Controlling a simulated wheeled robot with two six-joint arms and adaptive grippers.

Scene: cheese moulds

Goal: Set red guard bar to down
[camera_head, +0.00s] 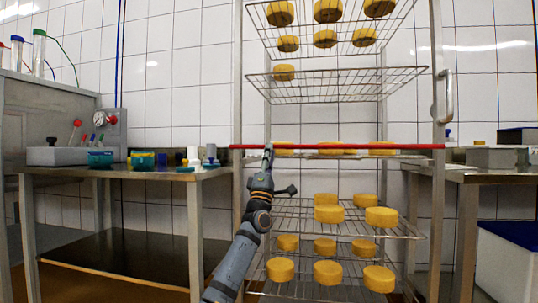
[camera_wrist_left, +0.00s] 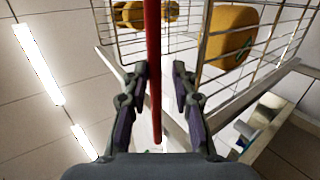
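The red guard bar (camera_head: 345,146) lies level across the front of the wire rack at mid height, running from the left post to the right post. My left gripper (camera_head: 267,150) reaches up to the bar near its left end. In the left wrist view the bar (camera_wrist_left: 153,60) runs through the gap between the two fingers of the left gripper (camera_wrist_left: 159,85). The fingers are open, with space on both sides of the bar. I cannot tell how deep between them it sits. My right gripper is not in view.
The rack (camera_head: 238,220) holds several yellow cheeses, such as one (camera_head: 381,217) on a lower shelf. A left table (camera_head: 110,172) carries gauges and small containers. A right table (camera_head: 470,176) and a white bin (camera_head: 505,265) stand opposite.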

